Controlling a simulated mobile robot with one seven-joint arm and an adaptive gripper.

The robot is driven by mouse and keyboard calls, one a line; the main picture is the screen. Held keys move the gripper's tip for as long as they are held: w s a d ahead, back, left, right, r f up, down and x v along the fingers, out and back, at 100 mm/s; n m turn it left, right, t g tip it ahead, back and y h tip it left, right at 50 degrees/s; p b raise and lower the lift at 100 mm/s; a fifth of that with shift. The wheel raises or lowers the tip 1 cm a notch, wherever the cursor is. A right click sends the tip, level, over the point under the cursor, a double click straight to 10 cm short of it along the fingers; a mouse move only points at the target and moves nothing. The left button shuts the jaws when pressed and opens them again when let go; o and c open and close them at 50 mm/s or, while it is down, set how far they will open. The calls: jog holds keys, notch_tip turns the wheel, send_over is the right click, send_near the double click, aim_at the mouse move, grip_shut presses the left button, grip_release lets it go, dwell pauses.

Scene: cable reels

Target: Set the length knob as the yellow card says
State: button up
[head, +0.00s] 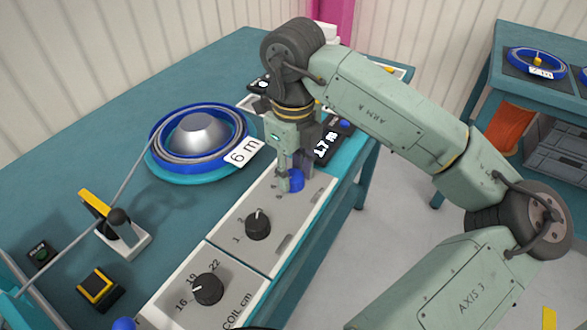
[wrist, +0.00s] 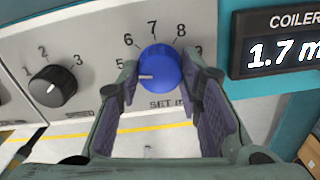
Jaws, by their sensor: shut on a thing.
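The blue length knob (wrist: 160,62) is on the grey panel, above the words "SET m". Numbers 5 to 9 curve around it. Its white mark points left, close to the 5. My gripper (wrist: 161,80) has one finger on each side of the knob and is shut on it. In the head view my gripper (head: 290,178) reaches down onto the panel, and the blue knob (head: 297,180) shows partly behind the fingers. The coiler display (wrist: 278,50) reads 1.7 m. I cannot make out a yellow card with readable writing in either view.
A black speed knob (wrist: 53,86) and a black coil knob (head: 207,289) sit on the panels nearby. A blue reel (head: 160,133) with a white "6 m" label (head: 244,151) stands on the teal table (head: 60,150).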

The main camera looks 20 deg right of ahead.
aim_at(293, 175)
jog(key=shift+f+m+b, duration=0.15)
jog(key=shift+m+b, duration=0.25)
jog(key=shift+b, duration=0.5)
jog(key=m+b, duration=0.2)
jog(key=shift+m, duration=0.3)
jog(key=shift+m+b, duration=1.8)
jog(key=shift+m, duration=0.4)
jog(key=shift+r, duration=0.2)
jog(key=o, duration=1.2)
jog(key=shift+c, duration=0.2)
jog(key=shift+r, duration=3.7)
